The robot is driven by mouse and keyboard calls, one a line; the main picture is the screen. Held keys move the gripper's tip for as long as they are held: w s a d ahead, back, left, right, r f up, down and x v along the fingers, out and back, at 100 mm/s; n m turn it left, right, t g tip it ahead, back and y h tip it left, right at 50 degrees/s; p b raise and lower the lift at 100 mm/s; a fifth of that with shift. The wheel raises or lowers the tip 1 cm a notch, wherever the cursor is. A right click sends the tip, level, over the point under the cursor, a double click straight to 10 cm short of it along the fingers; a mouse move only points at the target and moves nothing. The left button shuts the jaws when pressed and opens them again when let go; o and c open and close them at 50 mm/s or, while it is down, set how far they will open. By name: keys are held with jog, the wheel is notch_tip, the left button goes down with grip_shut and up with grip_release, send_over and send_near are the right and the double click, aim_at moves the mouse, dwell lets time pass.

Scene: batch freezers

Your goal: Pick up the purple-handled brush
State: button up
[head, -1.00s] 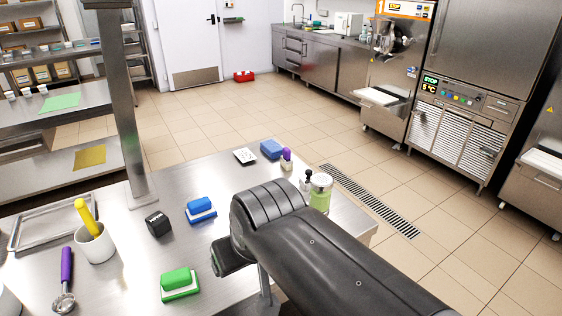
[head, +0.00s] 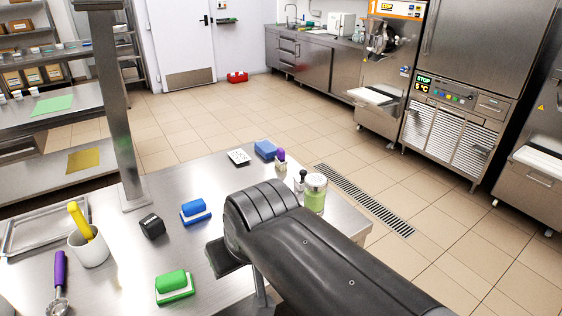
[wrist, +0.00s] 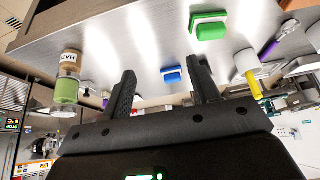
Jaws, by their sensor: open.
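A small upright item with a purple top and pale lower part (head: 281,160) stands near the far right edge of the steel table (head: 130,255); it looks like the purple-handled brush, but is too small to be sure. A purple-handled metal tool (head: 60,280), which looks like a scoop, lies at the table's front left. My gripper is mostly hidden behind my arm in the head view. In the wrist view my gripper (wrist: 161,70) is open, with nothing held between its fingers, apart from the table items.
Blue (head: 195,210) and green (head: 174,284) blocks, a black cube (head: 152,226) and a white cup (head: 90,248) with a yellow-handled tool stand on the table. A green jar (head: 315,195) is near the right edge. A tray (head: 45,230) lies at left.

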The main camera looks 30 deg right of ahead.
jog(key=w+d+r, duration=0.2)
jog(key=w+r, duration=0.1)
jog(key=w, duration=0.3)
jog(key=w+d+r, duration=0.2)
jog(key=w, duration=0.5)
jog(key=m+g, duration=0.1)
send_over(280, 157)
jog(key=s, duration=0.2)
jog(key=f, duration=1.3)
jog(key=shift+d+f, duration=0.25)
jog(key=shift+d, duration=0.1)
jog(key=x, duration=1)
jog(key=shift+w+d, duration=0.1)
jog(key=shift+d, duration=0.2)
jog(key=shift+c, duration=0.5)
